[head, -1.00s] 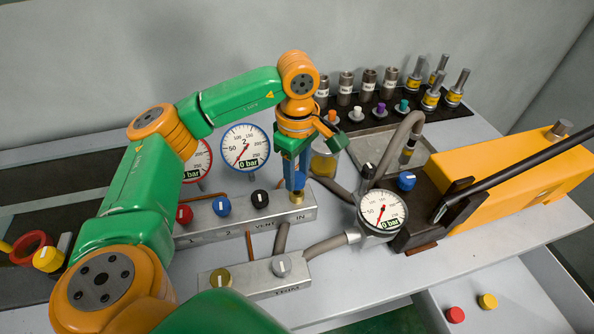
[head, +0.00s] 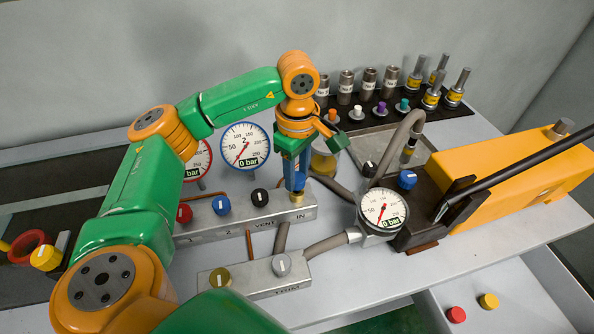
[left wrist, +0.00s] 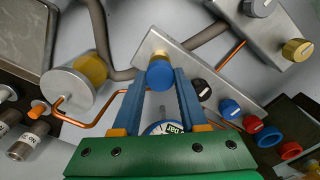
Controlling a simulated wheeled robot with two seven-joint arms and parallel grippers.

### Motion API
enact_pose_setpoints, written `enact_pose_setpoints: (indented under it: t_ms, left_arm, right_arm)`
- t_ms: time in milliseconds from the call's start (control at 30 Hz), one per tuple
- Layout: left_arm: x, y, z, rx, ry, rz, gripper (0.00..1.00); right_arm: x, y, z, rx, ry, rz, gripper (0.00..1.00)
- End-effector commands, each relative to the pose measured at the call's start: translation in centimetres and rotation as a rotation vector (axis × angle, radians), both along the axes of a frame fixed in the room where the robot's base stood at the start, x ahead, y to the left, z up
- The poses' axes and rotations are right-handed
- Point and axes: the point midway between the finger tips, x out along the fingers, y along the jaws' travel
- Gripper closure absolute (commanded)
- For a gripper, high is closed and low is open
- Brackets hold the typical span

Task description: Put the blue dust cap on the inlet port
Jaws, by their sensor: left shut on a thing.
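My left gripper (head: 296,186) points down over the IN end of the grey manifold block (head: 235,220). Its blue fingers are shut on the blue dust cap, which shows between the fingertips in the left wrist view (left wrist: 160,75). The brass inlet port (head: 297,200) is directly below the fingertips, and the cap sits at its top. The fingers partly hide the cap in the head view, so I cannot tell how fully it is seated. My right gripper is not in view.
A blue-rimmed gauge (head: 245,147) stands behind the manifold. A white gauge (head: 382,211) and hose are close on the right, beside the yellow pump (head: 520,190). A trim block (head: 255,276) lies in front. Red (head: 456,315) and yellow (head: 488,301) caps lie lower right.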

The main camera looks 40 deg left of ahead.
Motion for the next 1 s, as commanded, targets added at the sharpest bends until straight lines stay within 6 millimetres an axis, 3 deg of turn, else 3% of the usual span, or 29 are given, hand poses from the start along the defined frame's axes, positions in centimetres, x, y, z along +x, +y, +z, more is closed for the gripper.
enact_pose_setpoints:
  t_ms: [900, 933, 1000]
  left_arm:
    - [0.0, 0.0, -2.4, 0.000, -0.001, 0.000, 1.00]
    - [0.0, 0.0, -2.3, 0.000, -0.001, 0.000, 0.49]
    - [0.0, 0.0, -2.3, 0.000, -0.001, 0.000, 0.31]
  right_arm:
    - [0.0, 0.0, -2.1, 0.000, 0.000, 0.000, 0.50]
    - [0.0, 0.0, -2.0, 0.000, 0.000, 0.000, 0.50]
    - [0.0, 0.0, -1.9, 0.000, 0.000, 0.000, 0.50]
